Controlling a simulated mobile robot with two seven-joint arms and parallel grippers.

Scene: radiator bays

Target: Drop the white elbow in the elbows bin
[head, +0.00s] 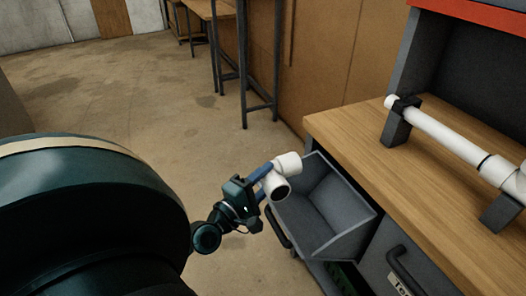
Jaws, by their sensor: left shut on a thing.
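The white elbow (287,164) is a short bent pipe piece with a dark open end facing the camera. My left gripper (265,176) is shut on it, with blue fingers against its left side. It is held at the upper left edge of an open grey bin (345,232), which looks empty where I can see inside. Whether the elbow touches the bin's rim I cannot tell. No readable label shows that this is the elbows bin. My right gripper is not in view.
A wooden worktop (360,138) lies right of the bin, with a white pipe (440,131) on dark supports. A grey drawer front with a dark handle (408,268) is at the lower right. Open floor (130,100) lies at the upper left, with metal-legged tables behind.

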